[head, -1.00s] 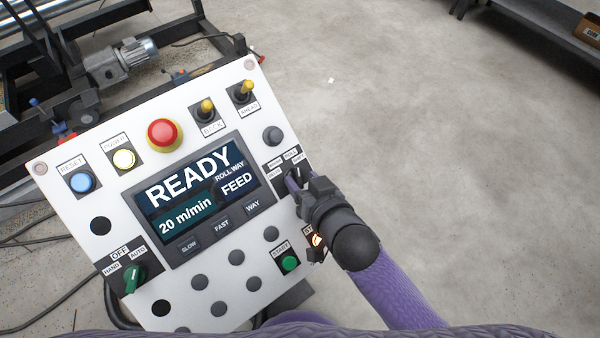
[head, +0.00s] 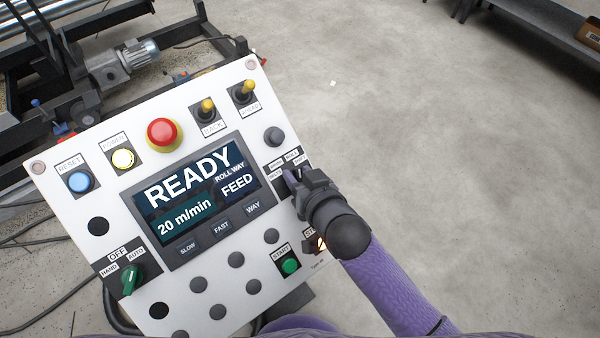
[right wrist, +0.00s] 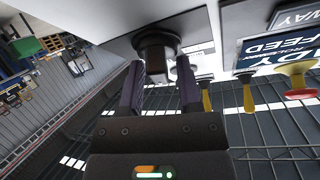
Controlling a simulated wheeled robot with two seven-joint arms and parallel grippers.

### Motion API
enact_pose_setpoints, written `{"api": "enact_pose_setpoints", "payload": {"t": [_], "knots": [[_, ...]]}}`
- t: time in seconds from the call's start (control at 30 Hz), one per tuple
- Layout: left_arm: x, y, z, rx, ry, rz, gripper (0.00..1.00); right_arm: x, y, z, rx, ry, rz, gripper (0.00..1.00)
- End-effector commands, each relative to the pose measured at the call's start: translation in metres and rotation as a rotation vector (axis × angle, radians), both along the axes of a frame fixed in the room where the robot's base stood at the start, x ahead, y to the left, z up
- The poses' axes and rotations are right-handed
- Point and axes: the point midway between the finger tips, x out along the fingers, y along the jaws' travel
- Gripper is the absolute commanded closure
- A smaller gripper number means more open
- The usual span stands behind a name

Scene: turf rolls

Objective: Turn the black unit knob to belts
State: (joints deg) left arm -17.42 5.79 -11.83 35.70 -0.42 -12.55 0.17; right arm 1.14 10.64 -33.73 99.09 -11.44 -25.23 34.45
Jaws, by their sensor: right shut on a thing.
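The white control panel (head: 215,295) fills the left and middle of the head view. The black unit knob (right wrist: 154,48) sits near the panel's right edge. In the right wrist view it stands between the two purple fingers of my right gripper (right wrist: 160,70), which is shut on it. In the head view my right gripper (head: 294,184) covers most of the knob, so its pointer cannot be read. Small labels (head: 288,160) above it are too small to read surely. The screen (head: 200,195) shows READY, 20 m/min and ROLL WAY FEED. My left gripper is out of view.
A red emergency button (head: 162,132), yellow toggles (head: 208,105) and a green selector (head: 131,280) are on the panel. Open floor lies right.

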Motion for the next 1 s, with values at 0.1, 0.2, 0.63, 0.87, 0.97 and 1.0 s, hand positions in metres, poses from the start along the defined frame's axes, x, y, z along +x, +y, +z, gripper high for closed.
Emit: {"api": "enact_pose_setpoints", "payload": {"t": [0.1,0.2,0.63,0.87,0.97,1.0], "knots": [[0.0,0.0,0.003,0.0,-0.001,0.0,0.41,0.0,0.0,0.001,-0.015,-0.012,0.02,1.0],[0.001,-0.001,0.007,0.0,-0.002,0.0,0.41,0.0,0.0,0.002,-0.037,-0.028,0.053,1.0],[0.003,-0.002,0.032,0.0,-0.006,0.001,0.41,0.0,0.001,0.003,-0.231,-0.166,0.331,1.0],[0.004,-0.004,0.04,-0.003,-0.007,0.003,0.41,0.0,0.001,0.002,-0.344,-0.249,0.498,1.0],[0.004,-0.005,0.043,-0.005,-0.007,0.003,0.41,-0.001,0.002,0.002,-0.394,-0.284,0.571,1.0],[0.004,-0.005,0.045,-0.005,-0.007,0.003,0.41,-0.001,0.002,0.002,-0.414,-0.299,0.6,1.0]]}}
